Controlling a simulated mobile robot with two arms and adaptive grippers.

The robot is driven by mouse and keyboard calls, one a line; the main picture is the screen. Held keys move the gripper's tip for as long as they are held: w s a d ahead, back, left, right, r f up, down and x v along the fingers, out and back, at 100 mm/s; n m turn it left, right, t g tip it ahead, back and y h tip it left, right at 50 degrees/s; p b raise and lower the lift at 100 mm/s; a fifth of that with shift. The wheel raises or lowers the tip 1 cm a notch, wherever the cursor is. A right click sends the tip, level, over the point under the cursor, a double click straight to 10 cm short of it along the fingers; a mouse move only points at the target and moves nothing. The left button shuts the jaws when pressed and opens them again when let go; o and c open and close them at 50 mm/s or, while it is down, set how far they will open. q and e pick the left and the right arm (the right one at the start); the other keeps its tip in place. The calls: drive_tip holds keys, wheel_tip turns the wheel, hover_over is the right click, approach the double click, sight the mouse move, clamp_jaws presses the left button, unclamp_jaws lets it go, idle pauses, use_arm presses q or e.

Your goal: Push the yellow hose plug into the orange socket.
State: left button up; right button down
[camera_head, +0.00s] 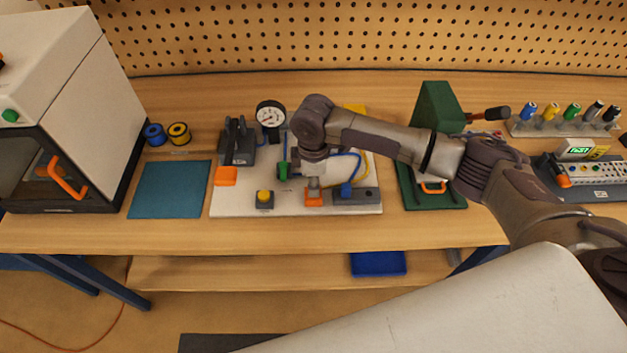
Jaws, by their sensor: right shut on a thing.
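My right gripper (314,186) points down over the white board (236,200), directly above a small orange block that looks like the orange socket (314,200). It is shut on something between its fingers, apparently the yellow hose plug. The plug itself is hidden by the gripper, and I cannot tell whether it touches the socket. A yellow hose (365,166) curves behind and right of the gripper. My left gripper is not in view.
A blue hose (347,155) arches beside the gripper to a grey block (357,196). A gauge (270,115), a yellow-topped button (264,198) and a green part (283,171) stand left. A green press (436,110) stands right. The blue mat (170,190) is clear.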

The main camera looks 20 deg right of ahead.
drive_tip(key=shift+f+p, duration=0.65)
idle(1.0)
drive_tip(key=c, duration=1.1)
unclamp_jaws()
drive_tip(key=shift+c, duration=0.2)
drive_tip(key=shift+r, duration=0.1)
drive_tip(key=shift+r+p, duration=2.7)
drive_tip(key=shift+p, duration=0.2)
drive_tip(key=shift+o, duration=0.3)
